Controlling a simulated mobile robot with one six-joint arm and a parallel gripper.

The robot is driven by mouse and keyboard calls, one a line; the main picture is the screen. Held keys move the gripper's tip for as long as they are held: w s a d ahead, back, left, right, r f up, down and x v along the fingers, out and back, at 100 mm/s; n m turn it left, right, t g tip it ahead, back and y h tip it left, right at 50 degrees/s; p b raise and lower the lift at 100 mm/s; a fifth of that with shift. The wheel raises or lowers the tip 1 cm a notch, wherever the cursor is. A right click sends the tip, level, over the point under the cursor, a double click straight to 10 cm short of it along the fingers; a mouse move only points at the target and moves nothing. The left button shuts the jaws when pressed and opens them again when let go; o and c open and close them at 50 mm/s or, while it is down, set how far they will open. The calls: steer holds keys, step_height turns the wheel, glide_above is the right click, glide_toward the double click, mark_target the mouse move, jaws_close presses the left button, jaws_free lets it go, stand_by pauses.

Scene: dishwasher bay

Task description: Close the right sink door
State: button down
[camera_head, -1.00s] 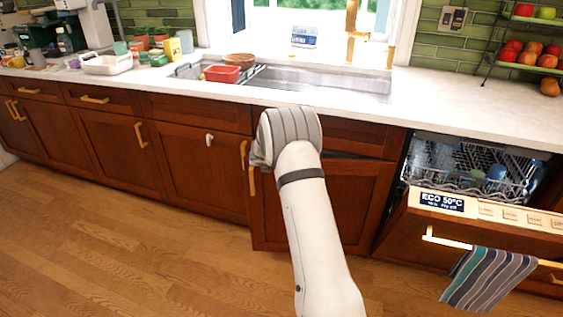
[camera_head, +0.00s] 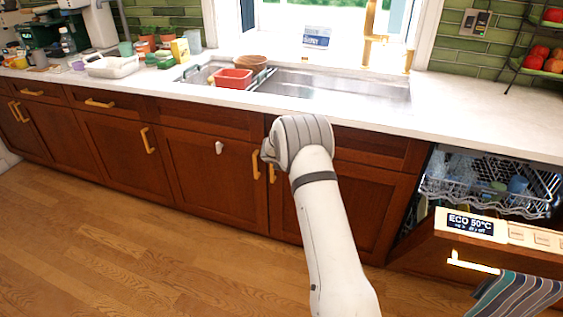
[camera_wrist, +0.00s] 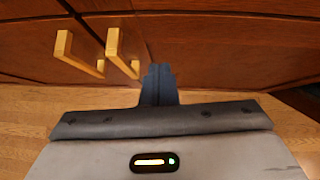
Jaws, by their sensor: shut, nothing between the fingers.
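The right sink door (camera_head: 375,205) is a brown wooden panel under the sink, partly hidden by my arm in the head view. It looks flush or nearly flush with the cabinet front. Its gold handle (camera_head: 272,173) stands beside the left sink door's handle (camera_head: 255,164). In the wrist view, the right door (camera_wrist: 230,50) fills the upper right, with its handle (camera_wrist: 113,42) to the left. My gripper (camera_wrist: 160,72) is shut and empty, at or very near the door's face, right of both handles. Contact cannot be told. The head view hides its fingers behind my wrist.
The dishwasher (camera_head: 470,245) stands open at the right, its front tilted out and a striped towel (camera_head: 515,298) hanging from its handle. The sink (camera_head: 335,90) and white counter (camera_head: 450,120) are above. The wooden floor (camera_head: 130,255) at left is clear.

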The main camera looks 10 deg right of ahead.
steer(key=s+a+r+n+t+y+p, duration=0.1)
steer(key=s+a+r+n+y, duration=0.1)
steer(key=s+a+r+n, duration=0.5)
steer(key=s+a+r+n+y+p, duration=0.2)
steer(key=s+r+n, duration=0.35)
steer(key=r, duration=0.55)
steer(key=s+a+r+n+t+y+p, duration=0.15)
steer(key=s+a+r+n, duration=0.25)
steer(key=s+r+n, duration=0.4)
steer(key=s+a+r+n+g+y+p, duration=0.1)
steer(key=s+r+n+g+p, duration=0.15)
steer(key=s+n, duration=0.5)
steer(key=s+r+n+g+y+p, duration=0.1)
steer(key=s+r+n+g+p, duration=0.3)
steer(key=s, duration=0.7)
steer(key=s+d+n+h, duration=0.1)
steer(key=s+d+n, duration=0.1)
steer(key=s+n, duration=0.2)
steer(key=s+d+f+n+g+h, duration=0.1)
steer(key=s+n, duration=0.4)
steer(key=s, duration=0.6)
steer(key=shift+d+f+h, duration=0.2)
steer(key=shift+d+h, duration=0.55)
steer(key=shift+d, duration=0.5)
steer(key=shift+s, duration=0.1)
